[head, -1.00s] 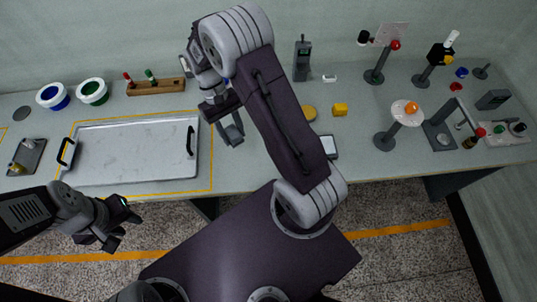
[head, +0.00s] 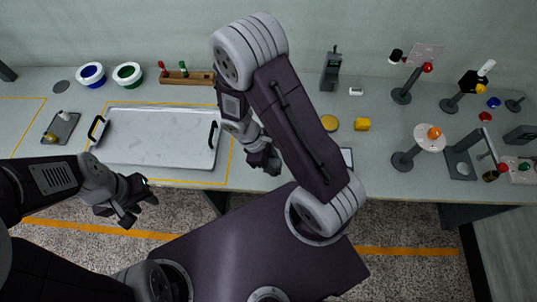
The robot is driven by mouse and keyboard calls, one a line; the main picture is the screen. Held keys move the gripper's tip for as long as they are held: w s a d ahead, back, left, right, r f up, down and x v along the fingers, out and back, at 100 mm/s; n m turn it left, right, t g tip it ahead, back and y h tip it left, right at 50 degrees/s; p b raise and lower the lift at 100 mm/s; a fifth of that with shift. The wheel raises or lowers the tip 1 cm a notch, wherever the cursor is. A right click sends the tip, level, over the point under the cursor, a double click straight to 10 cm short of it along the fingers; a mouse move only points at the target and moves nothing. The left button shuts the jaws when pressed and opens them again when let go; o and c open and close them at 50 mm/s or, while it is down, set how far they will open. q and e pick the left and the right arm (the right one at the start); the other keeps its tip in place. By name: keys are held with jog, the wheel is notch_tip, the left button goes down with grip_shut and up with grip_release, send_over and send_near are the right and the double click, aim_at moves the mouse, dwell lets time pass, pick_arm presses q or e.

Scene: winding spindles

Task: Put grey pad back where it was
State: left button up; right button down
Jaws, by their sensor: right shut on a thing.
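My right gripper (head: 264,163) hangs near the front edge of the table, just right of the metal tray. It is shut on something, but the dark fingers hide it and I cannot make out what. No grey pad can be told for sure. A flat dark grey disc (head: 61,87) lies at the back left of the table. A grey rectangular plate (head: 68,121) with small pieces on it lies left of the tray. My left gripper (head: 132,207) is in front of the table edge, its fingers apart with nothing seen between them.
A metal tray (head: 158,138) with black handles lies within yellow lines.

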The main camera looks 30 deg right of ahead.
jog(key=shift+s+a+r+n, duration=0.15)
jog(key=shift+s+r, duration=0.1)
jog(key=shift+s, duration=0.2)
jog(key=shift+s+a+r+n, duration=0.15)
jog(key=shift+s+r, duration=0.1)
jog(key=shift+s, duration=0.2)
jog(key=w+d+f+p, duration=0.1)
jog(key=w+f, duration=0.1)
jog(key=w, duration=0.1)
jog(key=w+d+f+p, duration=0.1)
jog(key=w+f, duration=0.1)
jog(key=w, duration=0.2)
jog(key=w+d+f+p, duration=0.1)
jog(key=w+d+f, duration=0.1)
jog(key=w+f, duration=0.1)
jog(key=shift+w, duration=0.35)
notch_tip(320, 180, down, 4)
jog(key=shift+r+n+p, duration=0.15)
jog(key=shift+n+p, duration=0.15)
jog(key=shift+p, duration=0.2)
jog(key=shift+f, duration=0.3)
jog(key=c, duration=0.8)
grip_release()
jog(key=shift+c, duration=0.2)
jog(key=shift+r, duration=0.1)
